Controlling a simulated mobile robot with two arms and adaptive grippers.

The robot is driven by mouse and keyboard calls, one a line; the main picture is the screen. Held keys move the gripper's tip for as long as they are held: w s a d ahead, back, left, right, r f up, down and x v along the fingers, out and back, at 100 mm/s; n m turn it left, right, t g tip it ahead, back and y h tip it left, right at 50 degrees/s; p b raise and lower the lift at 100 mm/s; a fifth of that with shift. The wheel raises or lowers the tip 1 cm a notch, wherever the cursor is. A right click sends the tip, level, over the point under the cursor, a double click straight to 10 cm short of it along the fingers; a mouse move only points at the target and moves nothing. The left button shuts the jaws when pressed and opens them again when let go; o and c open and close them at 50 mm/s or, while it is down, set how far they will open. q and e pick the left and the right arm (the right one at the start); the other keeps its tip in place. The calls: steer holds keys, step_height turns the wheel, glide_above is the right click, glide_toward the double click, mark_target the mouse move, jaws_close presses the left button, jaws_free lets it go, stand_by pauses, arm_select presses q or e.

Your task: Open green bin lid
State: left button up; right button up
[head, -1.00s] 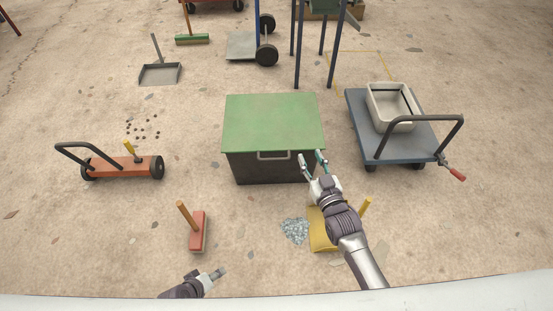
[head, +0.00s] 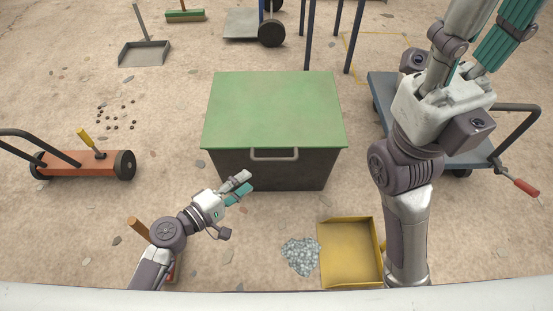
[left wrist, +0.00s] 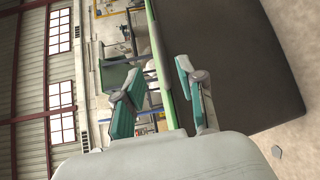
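The bin (head: 270,175) has dark walls and a flat green lid (head: 275,108), which lies shut on top. A grey bar handle (head: 274,155) is at the front, just below the lid's edge. My left gripper (head: 243,183) is in front of the bin's front left, below and left of the handle.
A blue cart (head: 475,155) stands right, partly behind my right arm. A yellow dustpan (head: 350,255) and grey gravel (head: 300,256) lie in front. An orange wheeled tool (head: 80,163) is left, with dark pellets (head: 117,115) behind it.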

mark_target(276, 159)
arm_select(q)
steer(key=b+x, duration=0.2)
steer(key=x, duration=1)
jaws_close()
